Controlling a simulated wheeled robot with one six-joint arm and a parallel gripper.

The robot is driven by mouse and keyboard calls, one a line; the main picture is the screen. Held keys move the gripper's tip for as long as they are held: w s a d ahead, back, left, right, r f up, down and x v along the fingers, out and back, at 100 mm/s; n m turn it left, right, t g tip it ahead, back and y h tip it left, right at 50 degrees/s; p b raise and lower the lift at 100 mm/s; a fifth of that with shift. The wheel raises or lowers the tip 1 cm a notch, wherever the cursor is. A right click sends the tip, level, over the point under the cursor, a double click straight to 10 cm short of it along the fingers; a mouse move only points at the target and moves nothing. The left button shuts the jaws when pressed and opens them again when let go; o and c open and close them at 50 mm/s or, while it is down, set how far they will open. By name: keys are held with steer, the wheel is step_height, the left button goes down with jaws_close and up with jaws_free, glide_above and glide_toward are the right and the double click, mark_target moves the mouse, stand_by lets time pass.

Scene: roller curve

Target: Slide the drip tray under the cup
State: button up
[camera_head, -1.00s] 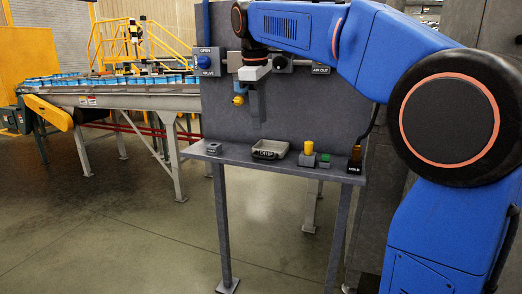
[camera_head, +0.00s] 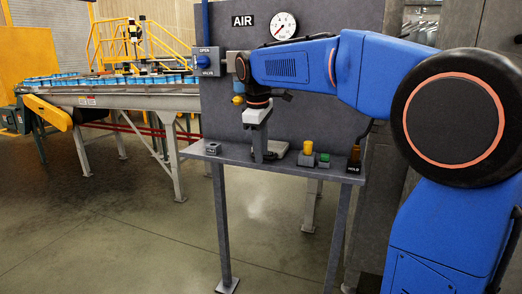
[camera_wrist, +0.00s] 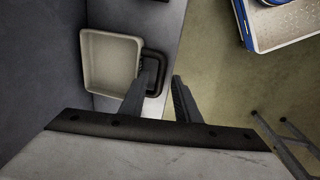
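The drip tray is a shallow, light beige tray on the grey shelf; in the wrist view (camera_wrist: 91,66) it shows whole, with a dark loop handle (camera_wrist: 163,66) on its right side. In the head view the tray (camera_head: 286,146) is partly hidden behind my gripper (camera_head: 262,156). My gripper points down just above the shelf at the tray's front. In the wrist view its two fingers (camera_wrist: 160,76) are apart, with the handle partly behind the left finger; nothing is gripped. A small yellow-ended fitting (camera_head: 238,99), perhaps the cup, hangs under the air line, left of my gripper.
A blue valve knob (camera_head: 205,61) and a gauge (camera_head: 283,26) are on the back panel. On the shelf (camera_head: 236,155) stand a small grey block (camera_head: 213,148) at left, and a yellow knob (camera_head: 308,147) and green button (camera_head: 325,158) at right. Bare shelf lies left of my gripper.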

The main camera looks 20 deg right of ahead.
jaws_close()
steer(key=w+a, duration=0.2)
steer(key=a, duration=0.1)
steer(key=w+a, duration=0.2)
steer(key=a, duration=0.1)
steer(key=w+a, duration=0.2)
steer(key=a, duration=0.1)
steer(key=shift+w+a+r, duration=0.1)
steer(key=shift+w+a, duration=0.05)
steer(key=shift+w, duration=0.25)
jaws_free()
steer(key=shift+w+a, duration=0.1)
steer(key=shift+a, duration=0.05)
step_height(320, 180, up, 17)
steer(key=s+a, duration=0.1)
steer(key=s, duration=0.1)
steer(key=shift+s+a, duration=0.3)
steer(key=shift+a, duration=0.05)
